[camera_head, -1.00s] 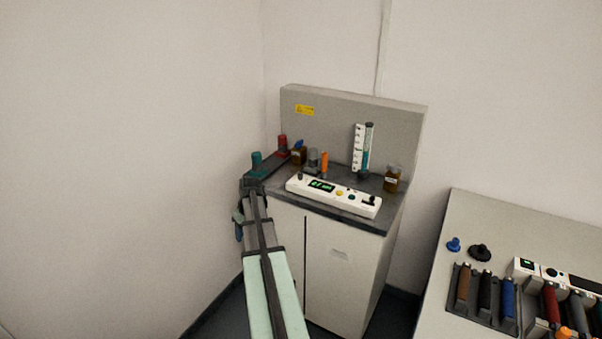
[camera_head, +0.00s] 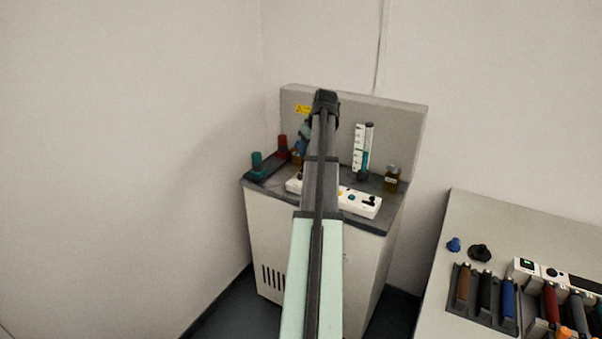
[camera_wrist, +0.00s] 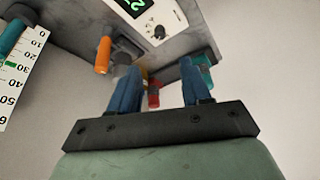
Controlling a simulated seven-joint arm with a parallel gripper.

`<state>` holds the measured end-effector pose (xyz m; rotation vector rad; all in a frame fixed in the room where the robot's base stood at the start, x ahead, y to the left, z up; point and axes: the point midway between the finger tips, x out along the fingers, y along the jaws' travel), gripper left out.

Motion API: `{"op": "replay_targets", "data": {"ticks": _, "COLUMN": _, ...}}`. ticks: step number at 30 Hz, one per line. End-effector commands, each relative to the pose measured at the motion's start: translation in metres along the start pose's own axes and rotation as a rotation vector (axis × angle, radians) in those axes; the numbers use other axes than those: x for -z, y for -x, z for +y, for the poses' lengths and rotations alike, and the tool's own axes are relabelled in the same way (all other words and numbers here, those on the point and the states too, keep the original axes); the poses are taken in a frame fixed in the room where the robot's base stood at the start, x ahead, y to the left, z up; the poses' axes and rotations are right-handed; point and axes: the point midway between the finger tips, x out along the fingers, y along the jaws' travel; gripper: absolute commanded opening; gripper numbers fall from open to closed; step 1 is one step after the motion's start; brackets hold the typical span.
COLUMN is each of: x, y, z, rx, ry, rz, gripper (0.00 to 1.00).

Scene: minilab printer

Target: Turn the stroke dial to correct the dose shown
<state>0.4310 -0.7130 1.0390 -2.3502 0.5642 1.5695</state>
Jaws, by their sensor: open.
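A white control panel (camera_head: 362,203) lies along the front of the cabinet top; my arm covers its middle and display in the head view. In the wrist view part of the panel (camera_wrist: 133,18) shows at the top, with a lit green display (camera_wrist: 131,5) that is cut off and a black knob (camera_wrist: 158,32) beside it. The knob, which may be the stroke dial, also shows at the panel's left end in the head view (camera_head: 300,176). Its marking is too small to read. My gripper (camera_wrist: 160,68) is open, its two blue fingers apart and empty, away from the knob.
A graduated column (camera_head: 360,148) stands at the back, with a brown bottle (camera_head: 392,178) to its right. Red (camera_head: 282,146) and teal (camera_head: 257,160) capped pieces stand at the left. An orange piece (camera_wrist: 103,55) stands near the panel. A side bench (camera_head: 440,240) holds several tools.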

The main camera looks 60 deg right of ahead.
Motion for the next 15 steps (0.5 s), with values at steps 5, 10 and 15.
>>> {"op": "replay_targets", "data": {"ticks": 5, "x": 0.0, "y": -0.021, "z": -0.001, "rx": 0.001, "ry": 0.0, "rz": -0.001, "gripper": 0.48}}
{"op": "replay_targets", "data": {"ticks": 10, "x": 0.0, "y": -0.05, "z": -0.001, "rx": 0.002, "ry": 0.0, "rz": -0.002, "gripper": 0.48}}
{"op": "replay_targets", "data": {"ticks": 15, "x": 0.0, "y": -0.079, "z": -0.001, "rx": 0.002, "ry": 0.0, "rz": -0.003, "gripper": 0.48}}
